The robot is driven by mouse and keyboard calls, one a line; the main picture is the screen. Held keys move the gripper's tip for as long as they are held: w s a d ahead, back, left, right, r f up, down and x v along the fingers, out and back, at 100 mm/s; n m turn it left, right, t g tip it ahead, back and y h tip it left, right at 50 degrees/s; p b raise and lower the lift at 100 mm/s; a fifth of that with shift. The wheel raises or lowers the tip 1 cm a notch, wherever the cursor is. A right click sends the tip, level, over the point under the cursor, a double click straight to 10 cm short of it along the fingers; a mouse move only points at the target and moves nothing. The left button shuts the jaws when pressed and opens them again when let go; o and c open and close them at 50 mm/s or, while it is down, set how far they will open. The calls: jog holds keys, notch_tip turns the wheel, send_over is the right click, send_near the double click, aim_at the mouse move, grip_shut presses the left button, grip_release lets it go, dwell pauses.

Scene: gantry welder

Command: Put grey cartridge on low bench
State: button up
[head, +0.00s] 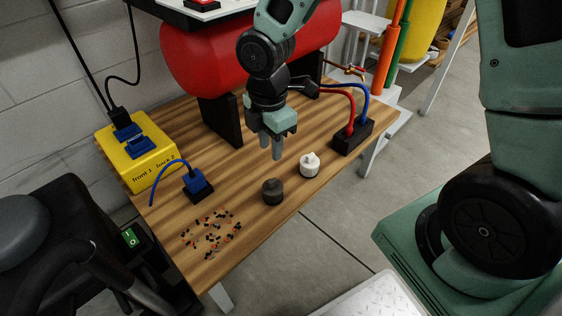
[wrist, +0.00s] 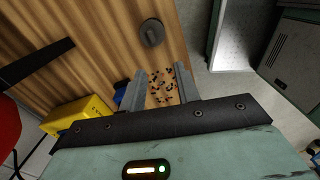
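The dark grey cartridge (head: 273,191), a short cylinder with a narrower top, stands upright on the wooden bench (head: 240,235) near its front edge. It also shows in the wrist view (wrist: 151,32), beyond my fingertips and not between them. My gripper (head: 273,150) points down above the bench, just behind the cartridge in the head view. In the wrist view my gripper (wrist: 159,72) has its two fingers wide apart with nothing between them. Whether this wooden bench is the low bench, I cannot tell.
A white cartridge (head: 309,165) stands right of the grey one. A black socket block (head: 352,137) with red and blue cables is further right. Small scattered bits (head: 211,232), a blue plug (head: 197,184) and a yellow box (head: 138,158) are to the left. A red tank (head: 215,75) stands behind.

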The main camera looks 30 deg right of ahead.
jog(key=s+a+r+m, duration=0.2)
jog(key=s+r+m, duration=0.2)
jog(key=s, duration=0.5)
jog(key=s+a+r+m, duration=0.3)
jog(key=s+r+m, duration=0.2)
jog(key=s+m, duration=0.3)
jog(key=shift+s+r+y, duration=0.15)
jog(key=shift+s+y, duration=0.15)
jog(key=shift+s, duration=0.35)
jog(key=shift+a, duration=0.1)
notch_tip(320, 180, up, 30)
jog(key=p, duration=3)
